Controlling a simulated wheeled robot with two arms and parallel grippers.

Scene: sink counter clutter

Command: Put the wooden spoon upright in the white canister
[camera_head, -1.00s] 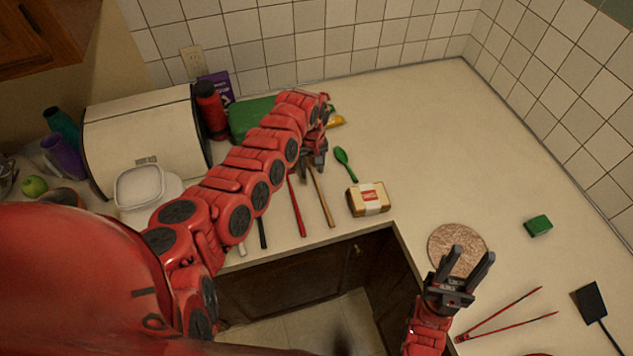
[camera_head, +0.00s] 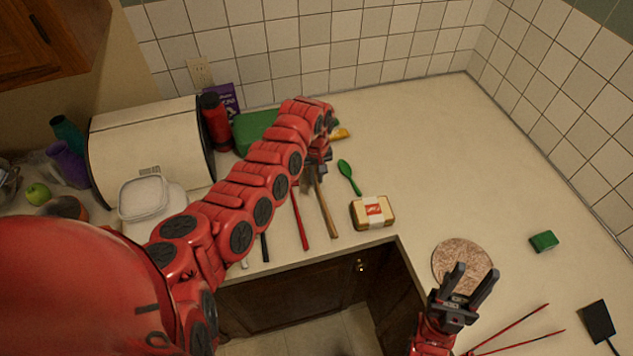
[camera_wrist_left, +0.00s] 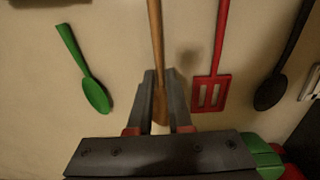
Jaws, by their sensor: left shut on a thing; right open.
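The wooden spoon (camera_head: 328,216) lies on the counter, its handle pointing toward the front edge. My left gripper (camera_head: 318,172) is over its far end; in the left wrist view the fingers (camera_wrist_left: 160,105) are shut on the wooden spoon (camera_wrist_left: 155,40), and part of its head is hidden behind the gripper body. A white square-topped container (camera_head: 143,196), which looks like the canister, stands at left in front of the bread box; its inside cannot be made out. My right gripper (camera_head: 468,284) is open and empty near the round board.
A green spoon (camera_head: 349,176) and a red slotted spatula (camera_wrist_left: 211,90) lie on either side of the wooden spoon. A black spoon (camera_wrist_left: 272,90) lies beyond the spatula. A packaged yellow block (camera_head: 373,213) is to the right. A bread box (camera_head: 150,140) stands behind the container.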

